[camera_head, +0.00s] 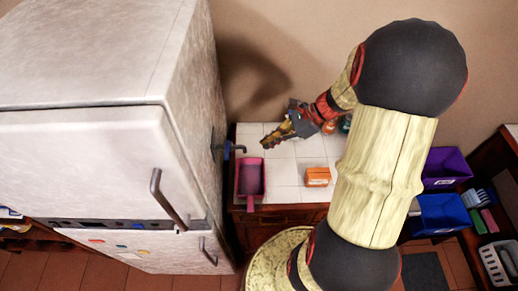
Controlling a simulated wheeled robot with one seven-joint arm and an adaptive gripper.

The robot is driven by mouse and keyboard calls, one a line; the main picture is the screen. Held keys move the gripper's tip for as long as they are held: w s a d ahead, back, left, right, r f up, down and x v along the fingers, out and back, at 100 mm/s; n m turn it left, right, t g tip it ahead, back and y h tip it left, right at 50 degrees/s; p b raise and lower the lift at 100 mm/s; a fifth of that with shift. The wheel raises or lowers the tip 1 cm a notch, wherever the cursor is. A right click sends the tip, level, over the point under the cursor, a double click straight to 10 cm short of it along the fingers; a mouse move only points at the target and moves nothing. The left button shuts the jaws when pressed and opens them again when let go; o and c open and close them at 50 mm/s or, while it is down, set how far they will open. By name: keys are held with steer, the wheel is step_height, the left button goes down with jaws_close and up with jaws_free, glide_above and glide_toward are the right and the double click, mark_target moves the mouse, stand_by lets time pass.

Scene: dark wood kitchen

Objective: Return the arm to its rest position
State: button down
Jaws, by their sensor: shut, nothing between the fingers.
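My arm rises from the lower middle of the head view and bends over at the upper right. Its far end reaches back to the left, over the white tiled counter (282,172). My gripper (266,143) points left and downward above the counter, near the fridge's right side. It is shut, with nothing held between the fingers. My arm's thick middle links hide part of the counter's right side.
A large pale fridge (90,150) stands at the left, close to the gripper. A pink dustpan-like tray (250,178) and an orange box (317,177) lie on the counter. Purple (446,166) and blue (440,214) bins stand at the right, by a dark shelf.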

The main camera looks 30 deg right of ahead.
steer(key=shift+v, duration=0.85)
steer(key=s+a+f+n+g+h+b, duration=0.3)
steer(key=s+n+h+b, duration=0.25)
steer(key=s+n, duration=0.55)
steer(key=a+n+t+h+b, duration=0.2)
steer(key=a+n+t+b, duration=0.2)
steer(key=a+n+b, duration=0.9)
steer(key=shift+w+f+b, duration=0.35)
steer(key=shift+f+b, duration=0.05)
steer(key=shift+b, duration=0.25)
